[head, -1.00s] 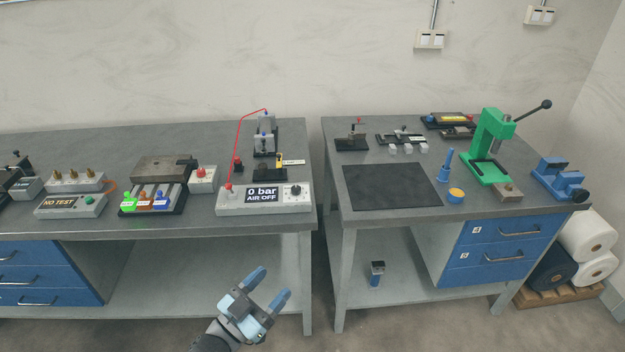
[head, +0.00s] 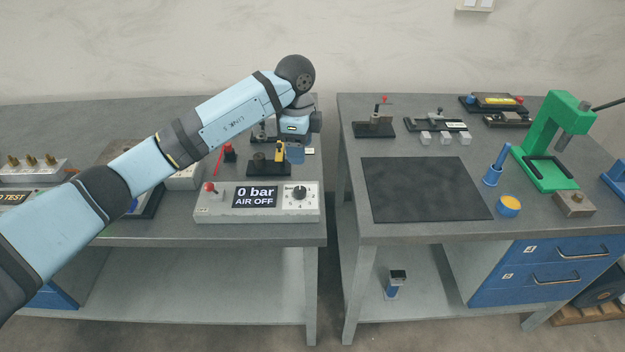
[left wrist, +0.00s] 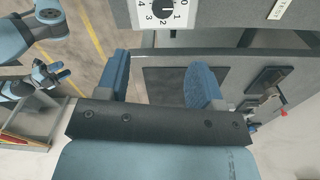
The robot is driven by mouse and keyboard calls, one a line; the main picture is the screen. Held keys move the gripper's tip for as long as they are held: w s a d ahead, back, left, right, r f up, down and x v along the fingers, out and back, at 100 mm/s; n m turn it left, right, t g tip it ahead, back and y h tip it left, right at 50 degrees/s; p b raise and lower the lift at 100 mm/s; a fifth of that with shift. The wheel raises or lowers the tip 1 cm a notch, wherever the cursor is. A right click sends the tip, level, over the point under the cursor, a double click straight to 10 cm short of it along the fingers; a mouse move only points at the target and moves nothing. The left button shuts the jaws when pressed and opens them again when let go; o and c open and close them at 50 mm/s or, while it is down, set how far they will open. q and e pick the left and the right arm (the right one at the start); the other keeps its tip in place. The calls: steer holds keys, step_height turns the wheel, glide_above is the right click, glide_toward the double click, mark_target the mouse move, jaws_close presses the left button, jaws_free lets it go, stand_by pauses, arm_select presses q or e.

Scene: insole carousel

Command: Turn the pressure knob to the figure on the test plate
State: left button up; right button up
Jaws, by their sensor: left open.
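The pressure knob (head: 299,192) is black on a white numbered dial, at the right of a grey control box (head: 214,212). The box's display (head: 255,196) reads "0 bar AIR OFF". The knob also shows, cut off, at the top of the left wrist view (left wrist: 166,12). My left gripper (head: 294,153) is above the bench just behind the box, apart from the knob. Its open, empty fingers show in the left wrist view (left wrist: 160,68). A pale label (left wrist: 279,9), perhaps the test plate, is cut off there; I cannot read its figure. My right gripper (left wrist: 47,74) is small at left.
A red-tipped lever (head: 209,187) stands on the box's left. A yellow-and-black fixture (head: 279,152) is behind the box, beside my left gripper. A gap separates this bench from the right one, with a black mat (head: 420,190) and green press (head: 545,140).

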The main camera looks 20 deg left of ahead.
mark_target(300, 189)
arm_select(q)
steer(key=f, duration=1.3)
steer(key=shift+a+f, duration=0.1)
steer(key=shift+a, duration=0.1)
steer(key=c, duration=0.9)
